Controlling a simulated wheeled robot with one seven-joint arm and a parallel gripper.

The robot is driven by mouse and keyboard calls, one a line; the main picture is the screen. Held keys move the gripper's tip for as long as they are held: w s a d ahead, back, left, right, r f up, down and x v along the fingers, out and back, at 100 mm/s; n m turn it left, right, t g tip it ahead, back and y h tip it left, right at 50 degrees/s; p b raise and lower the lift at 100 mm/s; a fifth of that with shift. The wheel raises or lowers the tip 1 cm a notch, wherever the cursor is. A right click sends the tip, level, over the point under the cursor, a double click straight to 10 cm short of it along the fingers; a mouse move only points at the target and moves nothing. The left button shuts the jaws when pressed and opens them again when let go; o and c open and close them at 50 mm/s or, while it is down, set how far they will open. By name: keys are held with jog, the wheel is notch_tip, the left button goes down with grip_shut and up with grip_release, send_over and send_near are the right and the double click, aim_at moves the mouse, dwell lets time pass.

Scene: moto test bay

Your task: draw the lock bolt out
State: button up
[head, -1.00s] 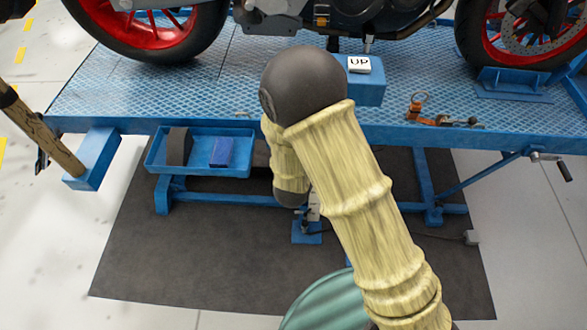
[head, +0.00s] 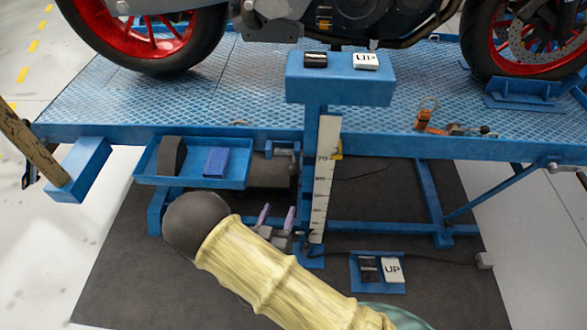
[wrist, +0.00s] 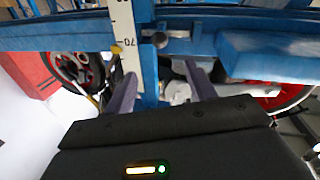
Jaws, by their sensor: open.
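The lock bolt shows as a dark round knob (wrist: 160,40) at a blue bracket beside the blue lift post in the wrist view. In the head view the small blue bracket (head: 283,147) sits left of the post under the bench edge; the bolt itself is too small to make out there. My gripper (head: 276,217) is below that bracket, with its two purple fingers apart and nothing between them. In the wrist view my gripper (wrist: 161,88) has its fingers on either side of the post, and the knob lies beyond the tips, apart from them.
A white height scale (head: 323,180) stands along the post, with a yellow pointer near 70. A blue tray (head: 190,180) with a dark piece and a blue box hangs at left. Switch boxes sit on top (head: 340,85) and on the floor mat (head: 377,285). A motorcycle stands above.

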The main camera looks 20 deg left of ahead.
aim_at(292, 174)
jog(key=w, duration=1.7)
jog(key=shift+a, duration=0.35)
jog(key=shift+s, duration=0.1)
grip_shut()
